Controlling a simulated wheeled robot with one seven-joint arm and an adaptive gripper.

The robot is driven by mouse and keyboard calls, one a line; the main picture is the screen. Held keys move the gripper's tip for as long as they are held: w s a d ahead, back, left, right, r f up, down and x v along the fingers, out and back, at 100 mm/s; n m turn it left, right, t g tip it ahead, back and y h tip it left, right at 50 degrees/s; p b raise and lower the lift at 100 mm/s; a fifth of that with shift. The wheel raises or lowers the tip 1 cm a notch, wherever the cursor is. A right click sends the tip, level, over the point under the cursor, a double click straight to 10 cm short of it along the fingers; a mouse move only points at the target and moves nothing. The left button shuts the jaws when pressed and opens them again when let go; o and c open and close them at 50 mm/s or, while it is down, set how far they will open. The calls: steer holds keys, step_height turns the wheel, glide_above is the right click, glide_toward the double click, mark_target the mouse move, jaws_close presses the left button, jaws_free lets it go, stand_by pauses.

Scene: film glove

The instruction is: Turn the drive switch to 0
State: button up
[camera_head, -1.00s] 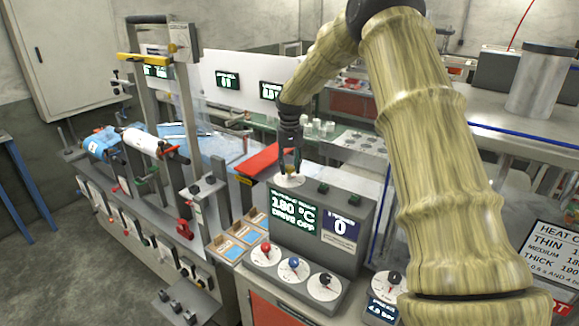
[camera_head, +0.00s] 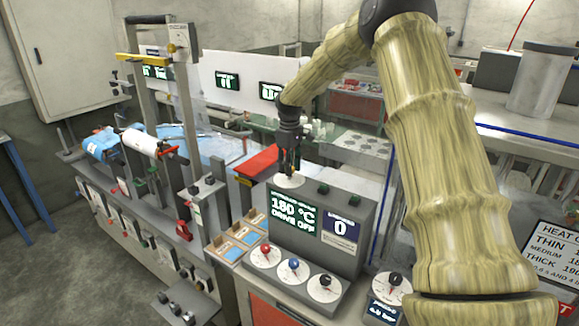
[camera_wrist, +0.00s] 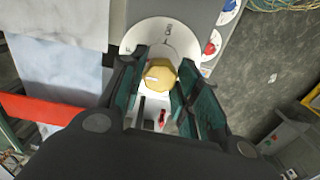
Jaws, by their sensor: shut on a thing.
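The drive switch is a yellow knob (camera_wrist: 160,74) on a white round dial (camera_wrist: 150,32) with dark lettering. The dial (camera_head: 288,181) sits on top of the grey control console (camera_head: 318,200). My gripper (camera_wrist: 160,88) is over the dial with its fingers on both sides of the knob, shut on it. In the head view my gripper (camera_head: 289,168) points down at the dial and hides the knob. The console's display (camera_head: 293,214) reads 180 °C and DRIVE OFF. The display beside it (camera_head: 341,228) shows 0.
Red, blue and black knobs (camera_head: 294,268) are on the console's front. A red bar (camera_head: 258,162) lies behind left. A grey post with a box (camera_head: 204,195) stands left.

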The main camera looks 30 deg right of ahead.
steer(key=shift+d+n, duration=0.1)
steer(key=shift+n, duration=0.2)
stand_by(0.4)
steer(key=o, duration=0.9)
steer(key=shift+s, duration=0.1)
steer(key=shift+o, duration=0.6)
steer(key=shift+s+d, duration=0.1)
steer(key=shift+r, duration=0.15)
step_height(320, 180, up, 12)
